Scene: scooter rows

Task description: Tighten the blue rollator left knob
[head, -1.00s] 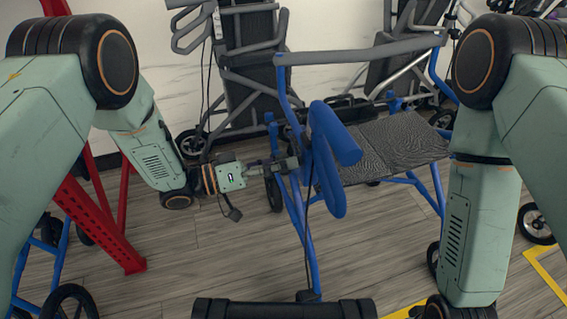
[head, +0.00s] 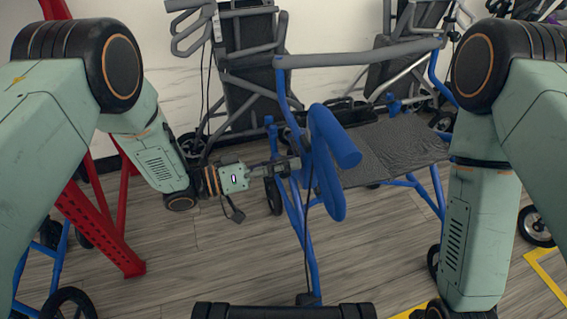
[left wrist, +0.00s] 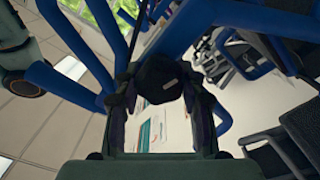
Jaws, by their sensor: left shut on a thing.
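The blue rollator (head: 306,235) stands in the middle of the head view, with blue tubes, a grey top bar and a dark woven seat (head: 400,146). My left gripper (head: 290,165) reaches in from the left to its near side frame, beside the thick blue loop. In the left wrist view a round black knob (left wrist: 158,80) sits between the two fingers of my left gripper (left wrist: 157,92), which is shut on it. In the head view the knob is hidden behind the fingers and tubes. My right arm hangs at the right; its gripper is out of view.
A red metal frame (head: 106,232) stands at the left. Folded grey walkers (head: 250,75) stand along the back wall. Wheels of other scooters or walkers show at the lower left and right. The wooden floor (head: 190,265) in front is partly clear, with yellow tape at the right.

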